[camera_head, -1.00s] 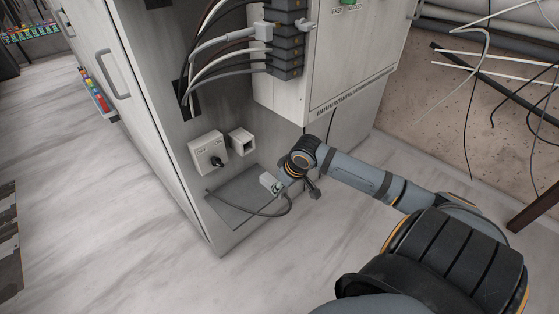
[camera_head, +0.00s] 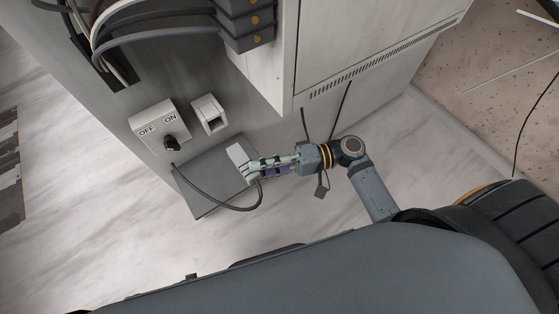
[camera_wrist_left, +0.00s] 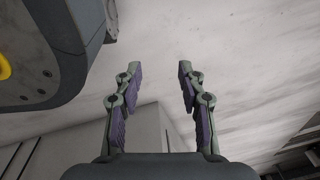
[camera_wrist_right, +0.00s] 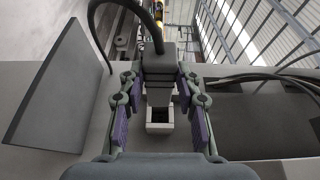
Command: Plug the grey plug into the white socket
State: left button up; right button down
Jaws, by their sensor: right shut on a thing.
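The grey plug (camera_head: 240,160) is held in my right gripper (camera_head: 252,166), low in front of the cabinet. In the right wrist view the plug (camera_wrist_right: 158,62) sits between the two fingers of that gripper (camera_wrist_right: 159,82), with its cable running up from it. The white socket (camera_head: 210,114) is a square box on the cabinet face, up and left of the plug in the head view. Its open mouth (camera_wrist_right: 159,120) shows below the plug in the right wrist view. The plug is apart from it. My left gripper (camera_wrist_left: 158,75) is open and empty; the head view does not show it.
An OFF/ON switch box (camera_head: 160,127) with a black knob is left of the socket. A grey panel (camera_head: 205,180) juts from the cabinet below. The plug's dark cable (camera_head: 215,202) loops over it. Thick cables (camera_head: 150,35) and dark connectors (camera_head: 245,20) are above.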

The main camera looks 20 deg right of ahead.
jog(key=shift+a+r, duration=0.1)
jog(key=shift+r, duration=0.15)
pick_arm(q)
jog(key=shift+r, duration=0.1)
jog(key=shift+w+d+r+b, duration=0.1)
jog(key=shift+w+r+b, duration=0.1)
jog(key=shift+w+b, duration=0.4)
jog(key=shift+w+d+r+b, duration=0.1)
jog(key=shift+w+r+b, duration=0.15)
jog(key=shift+w, duration=0.65)
jog(key=shift+w+d+r+b, duration=0.15)
jog(key=shift+w+b, duration=0.35)
jog(key=shift+w, duration=0.25)
pick_arm(e)
jog(key=w+a, duration=0.2)
jog(key=w, duration=0.5)
jog(key=shift+w+a, duration=0.25)
jog(key=shift+w, duration=0.35)
